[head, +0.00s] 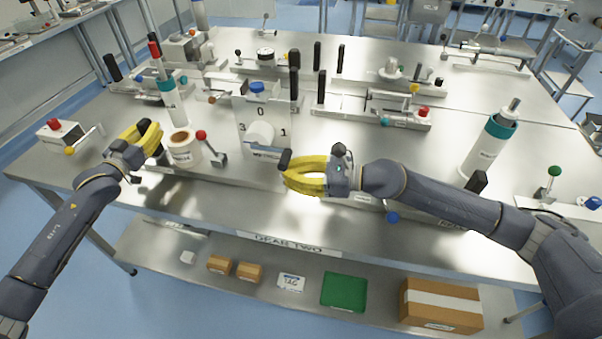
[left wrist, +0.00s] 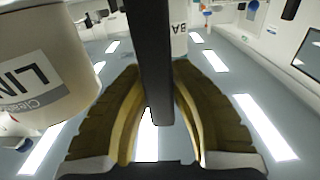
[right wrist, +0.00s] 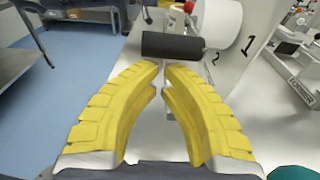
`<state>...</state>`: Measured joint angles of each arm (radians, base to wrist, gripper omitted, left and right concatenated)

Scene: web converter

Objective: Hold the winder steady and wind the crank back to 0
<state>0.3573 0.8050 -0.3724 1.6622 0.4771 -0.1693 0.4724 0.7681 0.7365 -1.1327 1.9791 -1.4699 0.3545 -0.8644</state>
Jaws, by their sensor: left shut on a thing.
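The black crank handle (head: 285,160) points low, between the 1 and the panel's lower edge; in the right wrist view the handle (right wrist: 172,47) lies crosswise just beyond my fingertips. My right gripper (head: 286,175) has its fingertips close together near the handle, with a narrow gap. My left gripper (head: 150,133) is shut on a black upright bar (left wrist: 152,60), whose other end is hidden.
A labelled white roll (head: 183,150) and a red-knobbed lever (head: 202,136) stand between my left gripper and the winder. A white bottle with a teal band (head: 170,100) stands behind. Other fixtures fill the table's back. A tall teal-topped bottle (head: 486,150) stands at right.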

